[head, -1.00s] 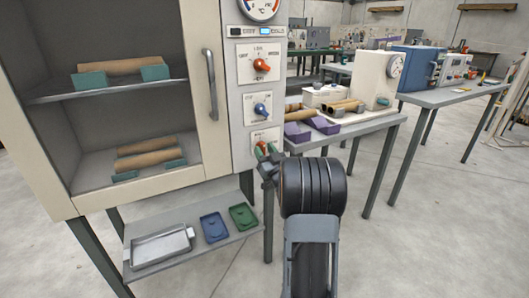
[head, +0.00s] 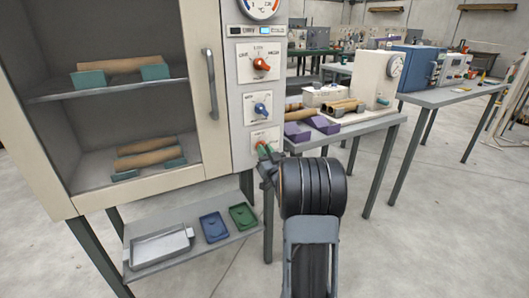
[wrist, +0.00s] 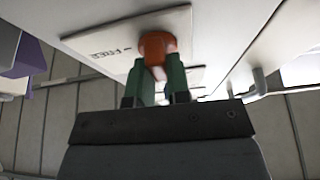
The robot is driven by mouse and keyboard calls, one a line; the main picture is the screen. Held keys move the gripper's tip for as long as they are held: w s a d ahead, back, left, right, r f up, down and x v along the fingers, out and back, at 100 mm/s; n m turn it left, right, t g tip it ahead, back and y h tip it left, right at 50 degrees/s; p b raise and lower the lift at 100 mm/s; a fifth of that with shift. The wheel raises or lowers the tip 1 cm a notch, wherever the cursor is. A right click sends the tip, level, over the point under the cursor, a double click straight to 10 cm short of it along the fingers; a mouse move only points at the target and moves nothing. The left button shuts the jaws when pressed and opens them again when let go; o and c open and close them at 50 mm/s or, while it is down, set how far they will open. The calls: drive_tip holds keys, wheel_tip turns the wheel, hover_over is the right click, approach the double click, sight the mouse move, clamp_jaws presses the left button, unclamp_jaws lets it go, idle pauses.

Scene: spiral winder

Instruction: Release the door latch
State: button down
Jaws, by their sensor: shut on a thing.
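The lowest control on the cabinet's front panel is an orange-red knob (wrist: 157,46) on a white plate (wrist: 125,42) marked "FREE" with an arrow. My gripper (wrist: 155,80) has its two green fingers shut on this knob, one on each side. In the head view, my gripper (head: 265,153) reaches the lowest plate (head: 258,134), and its fingers and wrist cover most of the knob. The cabinet door (head: 215,130) has a grey vertical handle (head: 211,84). The latch itself cannot be made out apart from the knob.
Above are a blue knob (head: 261,109), an orange knob (head: 261,65) and a gauge (head: 259,5). A lower shelf (head: 180,250) holds a metal tray (head: 160,247) and blue and green trays. A side table (head: 375,130) with tubes stands close on the right.

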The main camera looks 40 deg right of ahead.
drive_tip(key=shift+r+m+g+h+b, duration=0.1)
drive_tip(key=shift+m+g+h+b, duration=0.9)
drive_tip(key=shift+m, duration=2.55)
drive_tip(key=shift+f+m+g+h+b, duration=0.1)
drive_tip(key=shift+m+g+h+b, duration=0.65)
drive_tip(key=shift+m, duration=2.85)
drive_tip(key=shift+r+m+g+h+b, duration=0.1)
drive_tip(key=shift+m+g+h+b, duration=0.35)
drive_tip(key=shift+m+g+h, duration=2)
drive_tip(key=m+t+y, duration=0.1)
drive_tip(key=m+y, duration=0.1)
drive_tip(key=y, duration=0.1)
drive_tip(key=shift+t, duration=0.3)
drive_tip(key=c, duration=1.1)
unclamp_jaws()
drive_tip(key=p+v, duration=0.1)
drive_tip(key=v, duration=1.3)
drive_tip(key=shift+w+p, duration=0.1)
drive_tip(key=shift+p, duration=0.25)
